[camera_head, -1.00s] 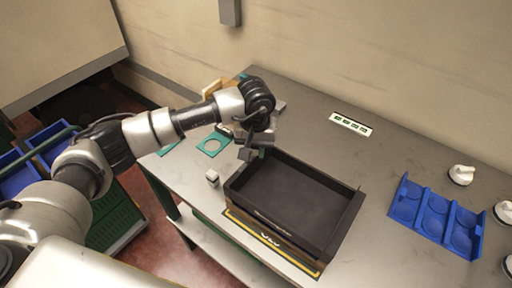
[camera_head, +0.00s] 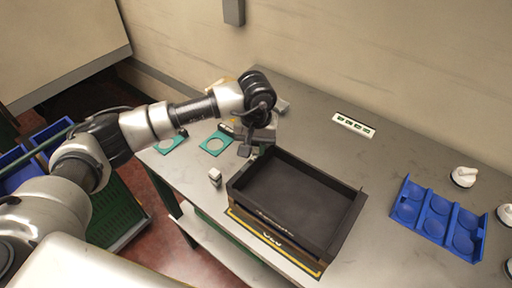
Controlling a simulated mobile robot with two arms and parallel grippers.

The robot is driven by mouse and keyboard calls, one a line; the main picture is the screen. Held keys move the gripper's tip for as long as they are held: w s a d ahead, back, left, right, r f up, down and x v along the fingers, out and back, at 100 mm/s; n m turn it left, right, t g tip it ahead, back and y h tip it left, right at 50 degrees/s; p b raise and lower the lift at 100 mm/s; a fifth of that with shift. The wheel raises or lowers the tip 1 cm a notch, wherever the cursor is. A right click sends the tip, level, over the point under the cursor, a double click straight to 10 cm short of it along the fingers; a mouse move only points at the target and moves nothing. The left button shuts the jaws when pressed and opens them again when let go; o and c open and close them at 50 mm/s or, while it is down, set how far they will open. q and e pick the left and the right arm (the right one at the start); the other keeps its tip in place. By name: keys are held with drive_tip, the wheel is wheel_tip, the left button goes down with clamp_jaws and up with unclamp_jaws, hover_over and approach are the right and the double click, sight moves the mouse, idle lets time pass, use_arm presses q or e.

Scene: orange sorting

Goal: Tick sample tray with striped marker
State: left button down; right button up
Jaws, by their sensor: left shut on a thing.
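My left gripper (camera_head: 247,147) hangs beside the back left corner of a black open tray (camera_head: 352,221). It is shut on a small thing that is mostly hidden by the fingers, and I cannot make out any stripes. The black tray sits on a stack with a yellow-edged front, and its inside looks empty. A blue tray (camera_head: 420,216) with several round wells lies on the right of the table. I cannot tell which one is the sample tray. My right gripper is not in view.
The grey table (camera_head: 320,110) carries a white strip with green marks (camera_head: 353,124), a small pale block (camera_head: 215,177), teal square pieces (camera_head: 214,144) and white-topped objects (camera_head: 463,177) at the right. Bare table lies between the black and blue trays. The wall is behind.

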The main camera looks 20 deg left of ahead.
use_arm(q)
drive_tip(key=shift+r+p, duration=0.7)
drive_tip(key=shift+r, duration=1.95)
drive_tip(key=shift+f, duration=0.1)
